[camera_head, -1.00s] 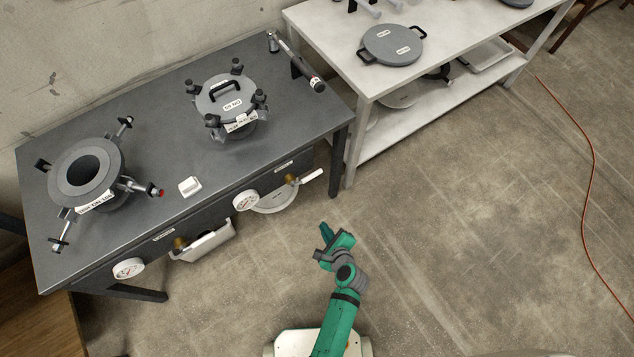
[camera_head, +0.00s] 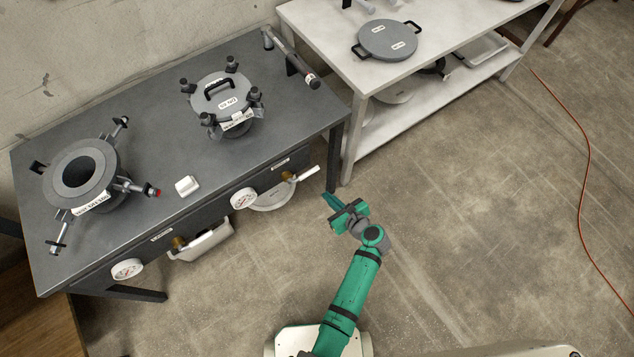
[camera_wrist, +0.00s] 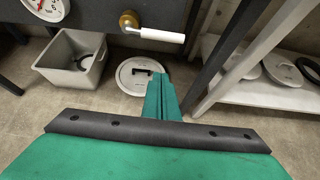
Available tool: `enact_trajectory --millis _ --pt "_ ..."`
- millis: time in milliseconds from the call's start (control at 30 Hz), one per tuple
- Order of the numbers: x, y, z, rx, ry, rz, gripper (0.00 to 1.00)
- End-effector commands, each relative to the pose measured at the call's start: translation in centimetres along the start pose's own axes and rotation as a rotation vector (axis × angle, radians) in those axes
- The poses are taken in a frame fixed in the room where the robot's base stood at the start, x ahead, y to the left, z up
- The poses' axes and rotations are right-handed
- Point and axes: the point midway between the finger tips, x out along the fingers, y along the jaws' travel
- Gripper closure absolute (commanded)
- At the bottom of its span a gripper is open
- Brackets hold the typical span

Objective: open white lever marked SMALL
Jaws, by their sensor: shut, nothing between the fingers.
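A white lever (camera_head: 303,174) on a brass valve sticks out to the right from the front of the dark table, near its right end. It also shows in the wrist view (camera_wrist: 160,34), lying roughly horizontal. A small label sits above it in the head view, too small to read. My gripper (camera_head: 330,200) is in front of the table's right end, below and right of the lever and apart from it. Its green fingers are shut and empty, and point toward the table in the wrist view (camera_wrist: 160,85).
A second brass valve (camera_head: 180,243) and two gauges (camera_head: 243,198) (camera_head: 127,269) line the table front. A grey bin (camera_wrist: 75,62) and a round lid (camera_wrist: 139,76) are on the floor below. A table leg (camera_head: 338,157) and a white shelf table (camera_head: 400,130) stand near my gripper.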

Motion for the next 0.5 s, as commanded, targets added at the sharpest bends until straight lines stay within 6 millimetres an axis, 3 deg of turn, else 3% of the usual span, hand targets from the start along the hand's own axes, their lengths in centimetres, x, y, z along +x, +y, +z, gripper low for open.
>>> enact_trajectory --millis 167,500 --pt "1.6 0.0 0.0 -0.001 0.0 0.002 1.0" --pt "7.1 0.0 0.1 -0.003 0.0 0.002 1.0"
